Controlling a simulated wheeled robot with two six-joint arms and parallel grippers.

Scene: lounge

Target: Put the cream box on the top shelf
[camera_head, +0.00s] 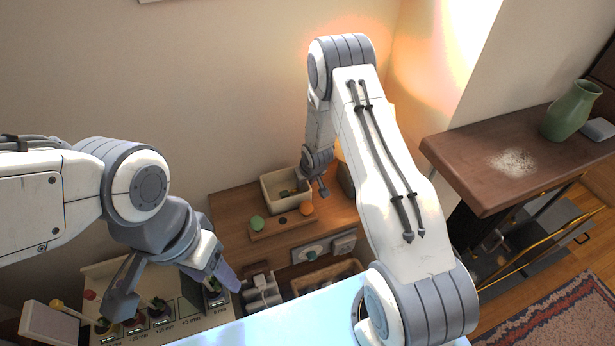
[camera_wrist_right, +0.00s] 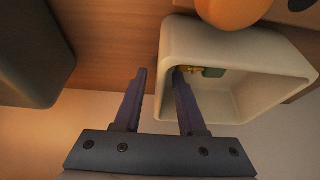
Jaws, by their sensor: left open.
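The cream box (camera_head: 270,192) stands open-topped on the wooden surface (camera_head: 232,205) against the wall, with small items inside. My right gripper (camera_head: 318,184) is at its right side, partly hidden by its own arm. In the right wrist view, the gripper (camera_wrist_right: 160,75) is open with its fingers astride one wall of the cream box (camera_wrist_right: 255,45). One finger is inside the box and the other outside, with a visible gap. Small green and yellow items (camera_wrist_right: 212,71) lie inside, near the inner finger. My left gripper (camera_head: 172,285) is open and empty above the board with small pots.
A wooden strip with green and orange balls (camera_head: 306,209) lies in front of the box. A dark rounded object (camera_head: 346,180) stands close to its right. Sockets (camera_head: 344,243) and a basket are below. A mantel with a green vase (camera_head: 570,112) is at right.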

